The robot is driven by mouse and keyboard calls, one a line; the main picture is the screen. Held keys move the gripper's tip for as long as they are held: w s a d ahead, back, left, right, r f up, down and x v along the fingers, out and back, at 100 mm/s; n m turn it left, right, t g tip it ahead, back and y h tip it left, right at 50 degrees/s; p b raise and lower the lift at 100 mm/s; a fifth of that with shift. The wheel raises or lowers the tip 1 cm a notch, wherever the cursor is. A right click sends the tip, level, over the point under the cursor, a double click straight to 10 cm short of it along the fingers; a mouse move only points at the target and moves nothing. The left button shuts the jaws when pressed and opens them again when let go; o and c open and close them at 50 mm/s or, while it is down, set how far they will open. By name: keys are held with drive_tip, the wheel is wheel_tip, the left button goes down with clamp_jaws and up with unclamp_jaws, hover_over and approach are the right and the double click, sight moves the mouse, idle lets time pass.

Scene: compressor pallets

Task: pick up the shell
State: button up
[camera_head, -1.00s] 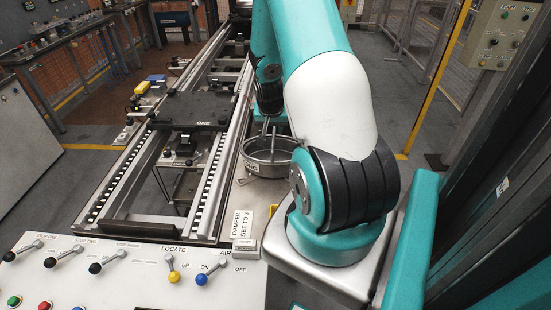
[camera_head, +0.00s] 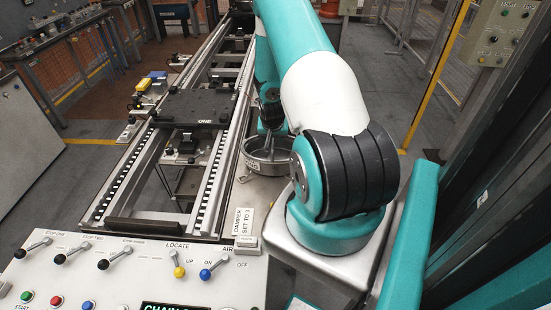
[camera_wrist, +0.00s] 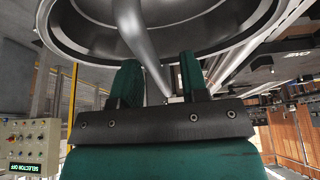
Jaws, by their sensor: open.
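The shell (camera_head: 267,163) is a round grey metal bowl with a raised rim, standing on the ledge right of the rails. A grey tube or rod rises from inside it. In the wrist view the shell (camera_wrist: 85,45) fills the top, and its curved tube (camera_wrist: 132,25) runs down between my fingers. My gripper (camera_wrist: 158,80) is open, with one dark green finger on each side of the tube. I cannot tell whether either finger touches it. In the head view my gripper (camera_head: 270,122) is over the shell, partly hidden by my arm.
A dark plate (camera_head: 195,107) rides on the rail frame left of the shell. A "DAMPER SET TO 3" sign (camera_head: 243,222) stands in front of the shell. The lever panel (camera_head: 140,270) fills the near left. A yellow post (camera_head: 437,75) stands at right.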

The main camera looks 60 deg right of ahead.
drive_tip(key=shift+f+b, duration=0.25)
drive_tip(key=shift+b, duration=0.1)
idle(0.3)
clamp_jaws()
idle(1.2)
drive_tip(key=shift+d+r, duration=0.1)
idle(0.4)
